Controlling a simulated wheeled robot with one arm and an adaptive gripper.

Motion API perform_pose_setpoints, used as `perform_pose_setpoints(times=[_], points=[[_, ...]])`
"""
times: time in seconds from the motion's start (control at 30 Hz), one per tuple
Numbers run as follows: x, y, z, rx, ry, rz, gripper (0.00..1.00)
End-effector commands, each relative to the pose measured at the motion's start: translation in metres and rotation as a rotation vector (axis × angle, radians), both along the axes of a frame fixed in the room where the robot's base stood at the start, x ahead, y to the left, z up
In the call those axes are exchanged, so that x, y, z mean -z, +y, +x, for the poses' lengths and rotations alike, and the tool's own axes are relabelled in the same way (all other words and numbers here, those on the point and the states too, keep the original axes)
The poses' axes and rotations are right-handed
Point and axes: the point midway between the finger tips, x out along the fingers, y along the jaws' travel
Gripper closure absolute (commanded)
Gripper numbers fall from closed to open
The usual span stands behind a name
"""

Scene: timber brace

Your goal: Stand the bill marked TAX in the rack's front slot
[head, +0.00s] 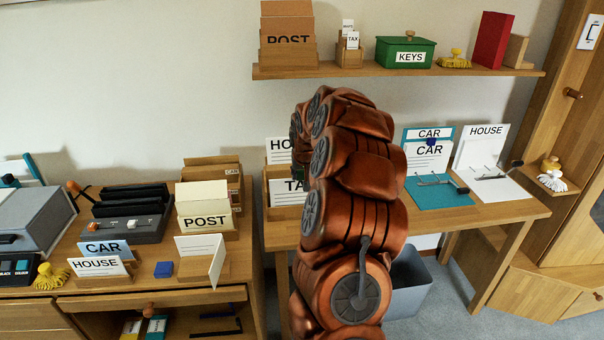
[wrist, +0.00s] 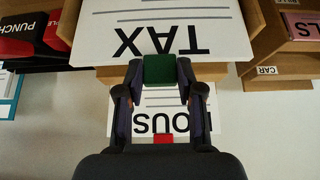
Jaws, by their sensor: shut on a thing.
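The white bill marked TAX (wrist: 215,15) fills the top of the wrist view, upside down, with a green tab at its edge. My gripper (wrist: 160,70) is shut on that green tab. The wooden rack (wrist: 252,15) shows at both sides of the bill. In the head view, the TAX bill (head: 284,193) appears upright within the rack (head: 266,192), low at the front; whether its bottom edge is seated is hidden. A HOUSE bill (head: 279,147) stands behind it, and its red tab shows in the wrist view (wrist: 163,138). My arm hides the gripper in the head view.
A shelf (head: 400,71) above holds a green KEYS box (head: 405,52) and small racks. CAR papers (head: 428,149) and a HOUSE paper (head: 482,145) stand to the right. The left desk holds a POST box (head: 206,222) and cards. A grey bin (head: 410,285) is below.

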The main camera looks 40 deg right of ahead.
Motion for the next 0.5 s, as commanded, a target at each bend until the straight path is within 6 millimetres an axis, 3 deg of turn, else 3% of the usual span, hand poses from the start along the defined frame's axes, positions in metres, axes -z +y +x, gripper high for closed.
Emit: perform_pose_setpoints(times=[0.03, 0.07, 0.33, 0.5], points=[[-0.0006, -0.0001, 0.0002, 0.0, -0.001, -0.001, 1.0], [-0.0007, -0.0002, 0.0002, 0.0, -0.001, -0.001, 0.62], [-0.0006, -0.0001, 0.0002, 0.0, -0.001, -0.001, 0.34], [-0.0005, 0.0, 0.0002, 0.0, -0.001, -0.001, 0.34]])
